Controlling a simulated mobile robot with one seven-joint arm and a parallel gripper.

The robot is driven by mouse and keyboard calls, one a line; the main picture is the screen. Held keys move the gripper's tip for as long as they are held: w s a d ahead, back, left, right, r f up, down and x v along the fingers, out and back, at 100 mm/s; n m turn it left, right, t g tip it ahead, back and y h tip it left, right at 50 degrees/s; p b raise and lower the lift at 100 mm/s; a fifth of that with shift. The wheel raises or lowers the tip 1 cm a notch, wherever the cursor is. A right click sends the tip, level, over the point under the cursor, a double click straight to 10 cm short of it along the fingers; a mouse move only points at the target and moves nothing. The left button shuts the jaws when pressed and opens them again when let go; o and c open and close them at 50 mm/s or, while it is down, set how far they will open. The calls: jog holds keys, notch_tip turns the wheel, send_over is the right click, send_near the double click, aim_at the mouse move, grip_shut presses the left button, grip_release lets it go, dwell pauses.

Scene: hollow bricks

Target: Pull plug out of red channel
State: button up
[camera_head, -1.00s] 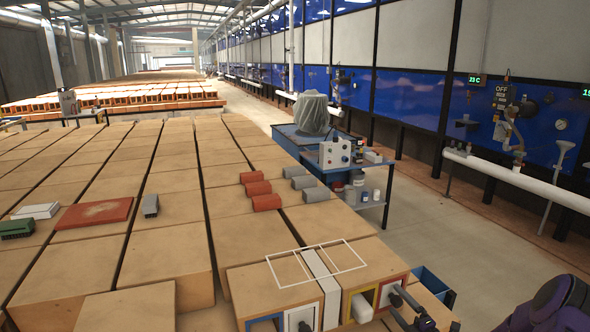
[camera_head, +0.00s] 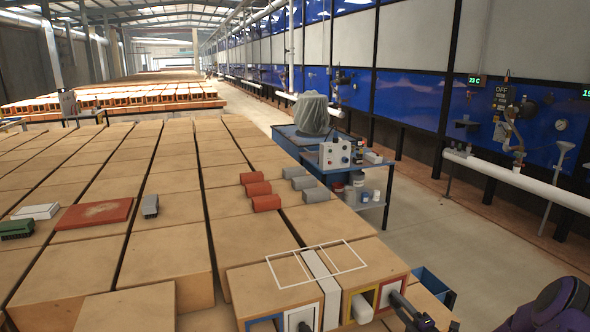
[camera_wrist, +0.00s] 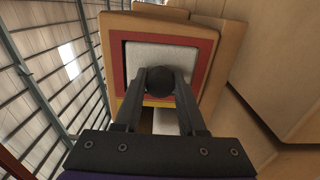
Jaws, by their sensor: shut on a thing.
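The red channel (camera_head: 391,284) is the right-hand opening in the front of the near brick. In the wrist view its red rim (camera_wrist: 118,60) frames a pale grey plug (camera_wrist: 160,53), which fills the opening. A round black knob (camera_wrist: 160,76) stands out from the plug's face. My gripper (camera_wrist: 160,88) is shut on this knob, one dark finger on each side. In the head view my gripper (camera_head: 398,302) reaches in from the lower right and hides part of the plug. How deep the plug sits cannot be told.
A blue bin (camera_head: 433,283) stands just right of the brick.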

grip_shut()
jog(key=shift+s+d, duration=0.15)
jog(key=shift+s, duration=0.25)
jog(key=shift+p+v, duration=0.75)
jog(key=shift+v, duration=1.45)
jog(key=p+v, duration=0.1)
jog(key=v, duration=0.4)
